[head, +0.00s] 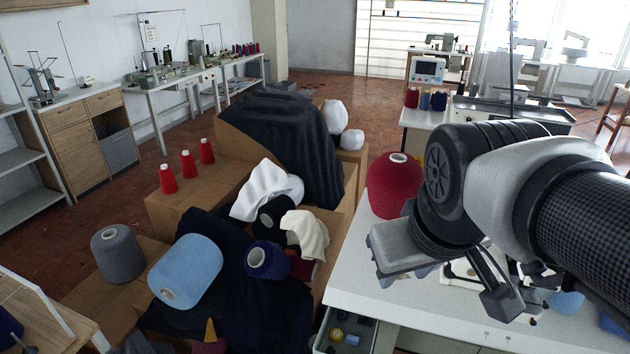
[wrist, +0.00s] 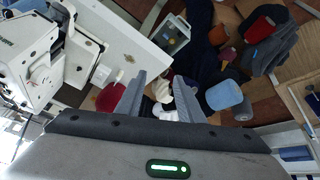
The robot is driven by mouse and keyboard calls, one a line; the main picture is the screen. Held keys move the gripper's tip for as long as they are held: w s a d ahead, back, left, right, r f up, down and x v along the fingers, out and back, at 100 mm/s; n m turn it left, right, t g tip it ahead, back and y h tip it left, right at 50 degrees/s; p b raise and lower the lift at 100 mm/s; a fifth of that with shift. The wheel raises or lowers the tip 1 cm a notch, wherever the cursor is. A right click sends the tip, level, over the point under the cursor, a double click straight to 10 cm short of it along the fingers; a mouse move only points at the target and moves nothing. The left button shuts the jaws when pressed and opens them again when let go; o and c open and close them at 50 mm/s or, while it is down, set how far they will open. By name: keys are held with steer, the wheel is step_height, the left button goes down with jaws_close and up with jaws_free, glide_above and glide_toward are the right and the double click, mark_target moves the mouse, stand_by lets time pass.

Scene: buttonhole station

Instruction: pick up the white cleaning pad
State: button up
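I cannot tell for sure which thing is the white cleaning pad. A white cloth-like piece (head: 262,190) and a cream one (head: 306,234) lie on the pile of dark fabric and cones, left of the table. Pale cloth also shows beyond my fingers in the wrist view (wrist: 162,90). My gripper (wrist: 162,77) is open, with nothing held between its fingers. In the head view my gripper hangs over the white table (head: 352,284), right of the pile, and partly hides what lies on the table there.
A large red cone (head: 393,187) stands on the table left of my arm. A light blue cone (head: 186,271), a grey cone (head: 117,252) and a navy cone (head: 266,260) are around the pile. An open drawer (head: 345,332) is at the table's front. Several red cones (head: 188,164) stand on cardboard boxes.

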steer(key=w+d+f+n+g+h+b, duration=0.1)
steer(key=w+f+n+g+b, duration=0.15)
steer(key=w+f+n, duration=0.6)
steer(key=w+d+f+n+g+h+b, duration=0.15)
steer(key=w+f+n+b, duration=0.3)
steer(key=f+n, duration=0.6)
steer(key=w+a+f+n+y+b, duration=0.1)
steer(key=f+n+b, duration=0.1)
steer(key=f, duration=0.8)
steer(key=w+a+f+n+y+b, duration=0.1)
steer(key=f+n, duration=0.4)
steer(key=f, duration=0.5)
steer(key=w+a+f+n+g+y+b, duration=0.1)
steer(key=w+f+n+b, duration=0.1)
steer(key=f, duration=0.8)
steer(key=shift+a+f+n+b, duration=0.25)
steer(key=shift+a+n+b, duration=0.25)
steer(key=shift+n, duration=0.4)
steer(key=shift+d+f+b, duration=0.2)
steer(key=shift+f+b, duration=0.25)
steer(key=shift+f, duration=1)
steer(key=shift+d+f+b, duration=0.2)
steer(key=shift+f+b, duration=0.2)
steer(key=shift+f, duration=1.05)
steer(key=shift+c, duration=0.4)
jaws_close()
